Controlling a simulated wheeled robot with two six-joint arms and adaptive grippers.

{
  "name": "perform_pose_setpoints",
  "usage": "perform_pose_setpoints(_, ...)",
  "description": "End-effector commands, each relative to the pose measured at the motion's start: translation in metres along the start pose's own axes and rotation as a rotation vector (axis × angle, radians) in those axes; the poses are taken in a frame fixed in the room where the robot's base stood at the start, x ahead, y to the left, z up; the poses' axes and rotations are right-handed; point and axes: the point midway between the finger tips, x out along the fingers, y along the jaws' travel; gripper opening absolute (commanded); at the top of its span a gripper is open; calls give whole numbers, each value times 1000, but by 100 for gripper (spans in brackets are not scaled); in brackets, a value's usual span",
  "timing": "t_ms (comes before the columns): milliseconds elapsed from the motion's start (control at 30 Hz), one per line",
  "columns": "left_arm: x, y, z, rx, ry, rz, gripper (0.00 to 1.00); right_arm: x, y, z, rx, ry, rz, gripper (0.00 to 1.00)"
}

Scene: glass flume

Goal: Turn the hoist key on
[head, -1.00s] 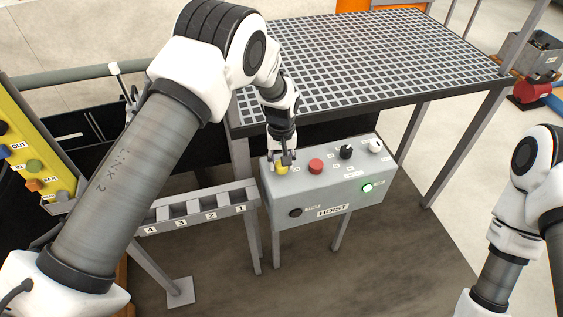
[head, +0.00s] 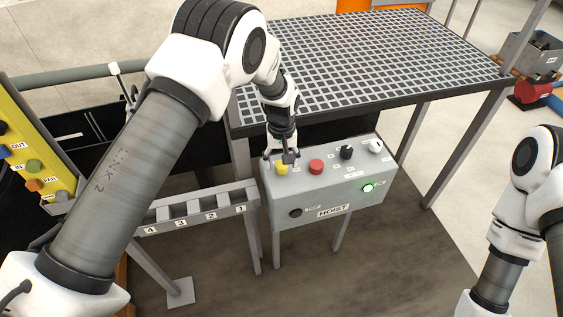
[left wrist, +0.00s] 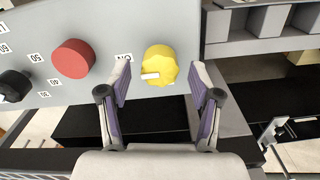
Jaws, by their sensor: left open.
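The grey hoist box (head: 335,190) carries a yellow knob (head: 282,169) at the left end of its sloped top; no other key stands out. In the left wrist view the yellow knob (left wrist: 160,64) has a scalloped rim and a white mark at its lower left. A label reading ON upside down (left wrist: 124,58) sits just left of it. My left gripper (head: 282,156) is open just above the knob. In the left wrist view its fingers (left wrist: 161,82) stand apart on either side, clear of the knob. My right arm shows at the right edge; its gripper is out of view.
A red button (head: 316,166), a black knob (head: 346,152) and a white knob (head: 375,146) share the top. A green lamp (head: 367,188) glows on the front. A numbered rack (head: 200,212) stands left; a grating table (head: 370,65) stands behind.

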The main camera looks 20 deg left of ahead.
Motion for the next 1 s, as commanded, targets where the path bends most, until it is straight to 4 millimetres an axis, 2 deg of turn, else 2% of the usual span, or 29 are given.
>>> perform_pose_setpoints(300,-76,1,-1,1,4,1,64,0,0,0,0,0,0,62)
perform_pose_setpoints(500,-108,0,0,1,0,0,64,0,0,0,0,0,0,62)
perform_pose_setpoints(1000,-112,0,0,0,-1,-1,64,0,0,0,0,0,0,62)
